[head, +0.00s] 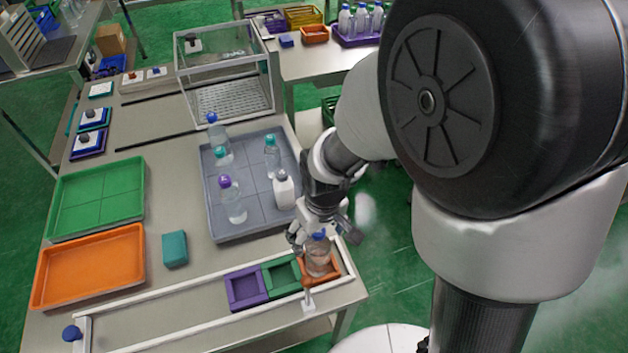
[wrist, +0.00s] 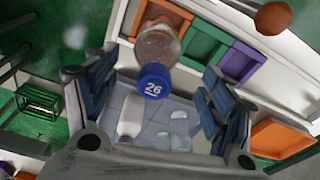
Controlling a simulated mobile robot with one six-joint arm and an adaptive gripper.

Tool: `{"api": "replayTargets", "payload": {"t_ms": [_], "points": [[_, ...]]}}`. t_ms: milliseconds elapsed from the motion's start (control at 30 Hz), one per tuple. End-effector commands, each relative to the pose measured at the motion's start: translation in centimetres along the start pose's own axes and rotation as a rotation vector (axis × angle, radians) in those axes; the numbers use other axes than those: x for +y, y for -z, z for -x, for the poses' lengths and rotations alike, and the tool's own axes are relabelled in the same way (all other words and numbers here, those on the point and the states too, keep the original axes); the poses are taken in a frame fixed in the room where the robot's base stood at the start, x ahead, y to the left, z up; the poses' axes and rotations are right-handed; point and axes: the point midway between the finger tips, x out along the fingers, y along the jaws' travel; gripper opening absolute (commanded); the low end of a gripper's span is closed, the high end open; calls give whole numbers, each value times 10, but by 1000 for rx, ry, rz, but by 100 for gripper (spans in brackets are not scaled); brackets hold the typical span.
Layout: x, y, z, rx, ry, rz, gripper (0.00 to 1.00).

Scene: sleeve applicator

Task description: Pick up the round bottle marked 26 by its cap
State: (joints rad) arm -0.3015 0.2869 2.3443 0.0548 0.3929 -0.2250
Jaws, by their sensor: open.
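The round bottle marked 26 (head: 318,262) is clear with a blue cap and stands upright in the orange holder (head: 337,270) at the right end of the white rail. In the wrist view its blue cap (wrist: 153,82), showing "26", faces me, with its clear body (wrist: 157,48) beyond. My gripper (head: 325,233) is open and empty, just above and beside the cap in the head view. In the wrist view the cap lies between the spread fingers of my gripper (wrist: 152,88); I see gaps on both sides. I cannot tell whether the fingertips reach cap height.
A green holder (head: 281,272) and a purple holder (head: 246,289) adjoin the orange one. A grey tray (head: 220,225) behind holds several bottles, including a white one (head: 284,190). A white post with an orange top (head: 308,297) stands in front of the bottle.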

Motion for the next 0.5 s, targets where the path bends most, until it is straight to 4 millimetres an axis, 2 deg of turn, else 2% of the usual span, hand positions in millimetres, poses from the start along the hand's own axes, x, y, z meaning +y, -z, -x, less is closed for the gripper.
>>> {"api": "replayTargets", "payload": {"t_ms": [267,500], "points": [[1,0,-17,-1,0,0,76],[4,-1,-54,-2,0,-1,76]]}}
